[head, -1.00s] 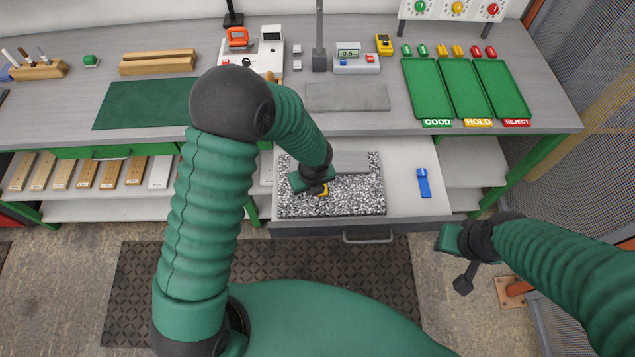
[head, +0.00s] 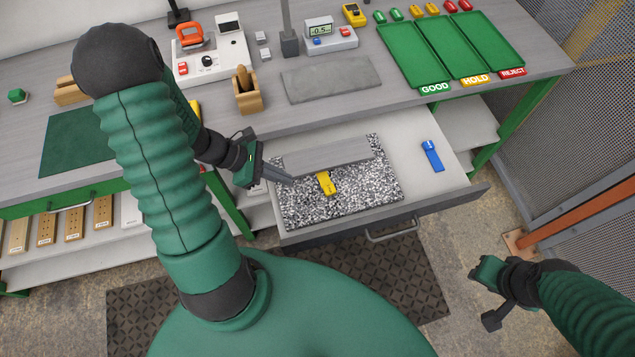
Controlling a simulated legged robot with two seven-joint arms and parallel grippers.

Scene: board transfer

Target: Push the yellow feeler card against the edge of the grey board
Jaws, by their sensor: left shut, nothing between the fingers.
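The yellow feeler card (head: 326,184) lies on a black-and-white speckled pad (head: 350,199) in the open drawer. The flat grey board (head: 328,153) lies on the same pad, just behind the card. The card's far end is at or very near the board's front edge; I cannot tell whether they touch. My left gripper (head: 287,180) is shut and empty, left of the card, with its fingertips near the board's left front corner. My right gripper (head: 478,277) hangs to the right, in front of the drawer and away from the card; its fingers are not clear.
A blue tool (head: 432,155) lies in the drawer right of the pad. The drawer's handle (head: 392,231) faces me. On the worktop behind stand a wooden holder (head: 246,92), a grey mat (head: 325,80), a meter (head: 331,37) and green trays (head: 456,47). Bare drawer floor lies around the pad.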

